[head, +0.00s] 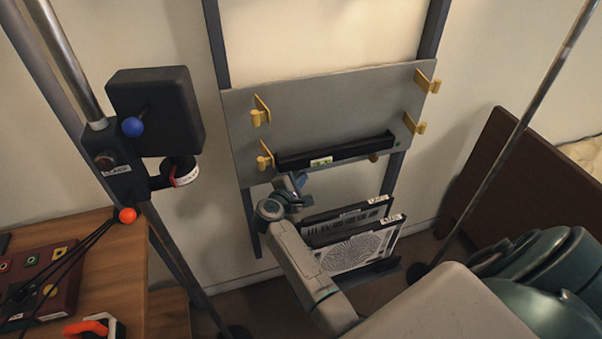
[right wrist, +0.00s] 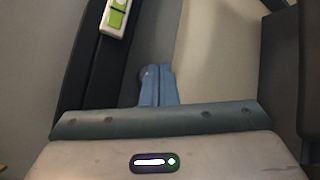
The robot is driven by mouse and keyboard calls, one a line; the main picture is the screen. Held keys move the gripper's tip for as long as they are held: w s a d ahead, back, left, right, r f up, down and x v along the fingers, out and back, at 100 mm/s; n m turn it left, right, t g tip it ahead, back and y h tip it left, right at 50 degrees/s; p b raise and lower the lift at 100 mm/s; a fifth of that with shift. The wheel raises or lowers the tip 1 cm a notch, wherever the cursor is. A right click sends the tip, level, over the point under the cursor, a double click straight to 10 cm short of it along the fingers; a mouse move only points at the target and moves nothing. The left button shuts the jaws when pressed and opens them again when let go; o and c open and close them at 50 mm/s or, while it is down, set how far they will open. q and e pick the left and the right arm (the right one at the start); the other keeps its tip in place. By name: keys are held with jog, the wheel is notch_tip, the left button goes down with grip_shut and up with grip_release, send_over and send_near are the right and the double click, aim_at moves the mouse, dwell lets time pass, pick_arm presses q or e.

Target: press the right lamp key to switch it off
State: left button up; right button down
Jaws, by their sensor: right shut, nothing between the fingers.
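A black bar (head: 355,149) is fixed along the lower edge of a grey panel (head: 300,105). A small white and green rocker-like key (head: 321,161) sits on its front face. The same key (right wrist: 115,17) shows at the top left of the right wrist view. My right gripper (head: 300,181) is just below and left of the key in the head view, partly hidden by its own wrist. In the right wrist view its blue fingers (right wrist: 158,85) are together, with nothing between them, and appear apart from the key. My left gripper is out of view.
Yellow clips (head: 260,112) stick out from the panel. Below it, a rack holds upright plates, one with a round pattern (head: 355,253). A black box (head: 155,108) on a stand is at left, above a wooden table (head: 115,265). A thin pole (head: 500,155) stands at right.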

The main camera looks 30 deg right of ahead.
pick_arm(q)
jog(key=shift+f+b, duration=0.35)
pick_arm(e)
jog(key=shift+w, duration=0.25)
dwell(0.3)
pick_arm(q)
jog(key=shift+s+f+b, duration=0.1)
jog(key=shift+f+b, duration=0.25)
pick_arm(e)
jog(key=shift+w+d+r, duration=0.1)
jog(key=shift+w+r, duration=0.05)
jog(key=shift+r, duration=0.3)
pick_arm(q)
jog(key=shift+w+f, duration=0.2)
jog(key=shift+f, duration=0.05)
pick_arm(e)
jog(key=shift+s+f, duration=0.5)
jog(key=shift+f, duration=0.1)
jog(key=shift+s, duration=0.1)
pick_arm(q)
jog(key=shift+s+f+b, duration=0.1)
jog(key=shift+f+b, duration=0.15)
jog(key=shift+b, duration=0.25)
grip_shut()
pick_arm(e)
jog(key=s+a, duration=0.1)
jog(key=s, duration=0.4)
jog(key=shift+s+a, duration=0.3)
jog(key=shift+s, duration=0.1)
dwell(1.0)
